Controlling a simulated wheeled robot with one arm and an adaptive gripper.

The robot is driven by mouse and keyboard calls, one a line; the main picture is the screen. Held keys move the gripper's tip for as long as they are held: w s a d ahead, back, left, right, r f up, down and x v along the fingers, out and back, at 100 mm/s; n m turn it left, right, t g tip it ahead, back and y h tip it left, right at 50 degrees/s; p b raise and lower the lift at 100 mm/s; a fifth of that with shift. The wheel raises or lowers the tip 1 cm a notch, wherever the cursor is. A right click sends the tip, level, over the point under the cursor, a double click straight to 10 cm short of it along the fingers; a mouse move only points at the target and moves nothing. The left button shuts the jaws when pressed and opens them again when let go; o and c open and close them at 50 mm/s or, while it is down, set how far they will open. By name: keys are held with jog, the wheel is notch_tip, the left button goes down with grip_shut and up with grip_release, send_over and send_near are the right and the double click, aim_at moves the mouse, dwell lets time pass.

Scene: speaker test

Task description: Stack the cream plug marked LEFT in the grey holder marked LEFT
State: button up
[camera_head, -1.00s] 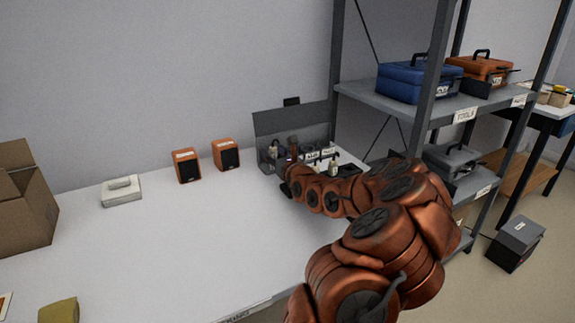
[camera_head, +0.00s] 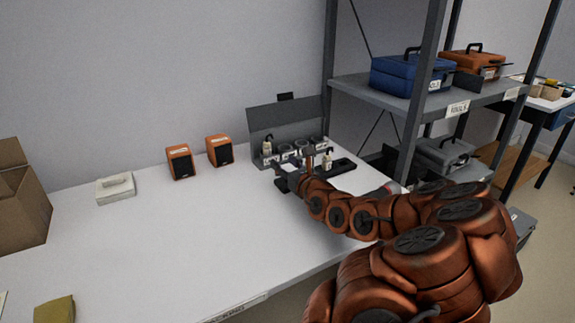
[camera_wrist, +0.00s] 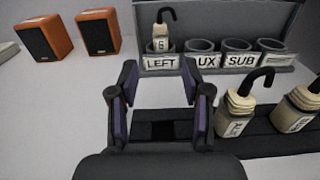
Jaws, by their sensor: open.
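The grey holder (camera_wrist: 225,73) is a row of several round cups, and its leftmost cup is labelled LEFT (camera_wrist: 161,63). A cream plug (camera_wrist: 161,40) with a black hooked top stands upright in that cup; its own marking is too small to read. The plug also shows in the head view (camera_head: 267,148), at the left end of the holder (camera_head: 303,150). My gripper (camera_wrist: 160,82) is open and empty, in front of the LEFT cup and apart from the plug. In the head view my gripper (camera_head: 288,178) is low before the holder.
Two other cream plugs, one nearer (camera_wrist: 236,108) and one at the right edge (camera_wrist: 302,108), stand on a black strip (camera_wrist: 275,140) right of my gripper. Two orange speakers (camera_head: 180,162) (camera_head: 219,150) stand left of the holder. A metal shelf (camera_head: 385,98) rises on the right.

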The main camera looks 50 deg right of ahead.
jog(key=shift+s+a+r, duration=0.15)
jog(key=shift+s, duration=0.3)
